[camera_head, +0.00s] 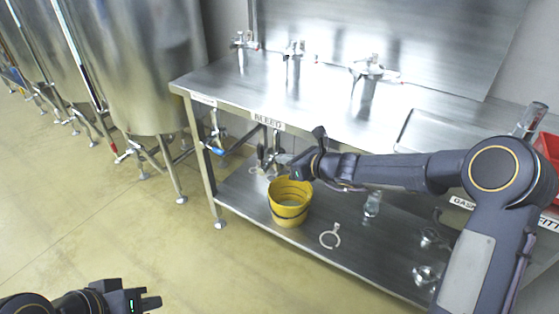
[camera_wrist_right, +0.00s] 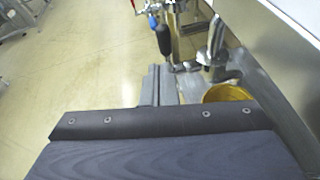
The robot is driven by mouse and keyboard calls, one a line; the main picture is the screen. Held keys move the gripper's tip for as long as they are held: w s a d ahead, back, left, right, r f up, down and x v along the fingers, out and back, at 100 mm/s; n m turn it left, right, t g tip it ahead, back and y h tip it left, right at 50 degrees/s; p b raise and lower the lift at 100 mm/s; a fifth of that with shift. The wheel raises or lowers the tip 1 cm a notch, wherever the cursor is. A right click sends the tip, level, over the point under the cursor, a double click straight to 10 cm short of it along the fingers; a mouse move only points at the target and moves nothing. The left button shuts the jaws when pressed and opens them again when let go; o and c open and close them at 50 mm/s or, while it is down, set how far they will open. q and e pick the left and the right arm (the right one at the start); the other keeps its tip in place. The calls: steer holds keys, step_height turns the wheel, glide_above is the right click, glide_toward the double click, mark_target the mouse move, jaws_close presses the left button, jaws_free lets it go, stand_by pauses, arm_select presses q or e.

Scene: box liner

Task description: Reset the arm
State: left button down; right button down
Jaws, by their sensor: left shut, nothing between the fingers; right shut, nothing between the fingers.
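My right arm reaches in from the right of the head view, across the front of the steel bench. Its gripper (camera_head: 280,158) is shut and empty, above and beside the yellow bucket (camera_head: 290,213) on the lower shelf. In the right wrist view the shut fingers (camera_wrist_right: 152,86) point away from the camera, with part of the bucket (camera_wrist_right: 228,94) to their right. My left gripper (camera_head: 152,302) is at the bottom left of the head view, shut and empty over the open floor.
The steel bench (camera_head: 215,77) has taps along its top. A white ring clamp (camera_head: 330,236) and several metal fittings lie on its lower shelf. Large steel tanks (camera_head: 140,60) stand at the left. A red bin (camera_head: 549,148) is at the right edge. The floor (camera_head: 120,225) in front is clear.

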steer(key=s+d+r+n+g+p, duration=0.1)
steer(key=s+d+r+n, duration=0.2)
steer(key=s+r+n, duration=0.5)
steer(key=s+d+r+n+g+p, duration=0.1)
steer(key=s+d+r+n, duration=0.3)
steer(key=s, duration=0.7)
steer(key=s+d+f+n+g+h, duration=0.1)
steer(key=s+d+f+n+h, duration=0.25)
steer(key=s+n, duration=0.45)
steer(key=s+d+f+n+g+h, duration=0.1)
steer(key=s+d+f+n+h, duration=0.4)
steer(key=s, duration=0.6)
step_height(320, 180, up, 17)
steer(key=n+y+p, duration=0.1)
steer(key=y+p, duration=0.1)
steer(key=p, duration=1.2)
steer(key=shift+a+f+p, duration=0.2)
steer(key=shift+a+p, duration=0.1)
steer(key=shift+p, duration=0.05)
steer(key=shift+s, duration=0.1)
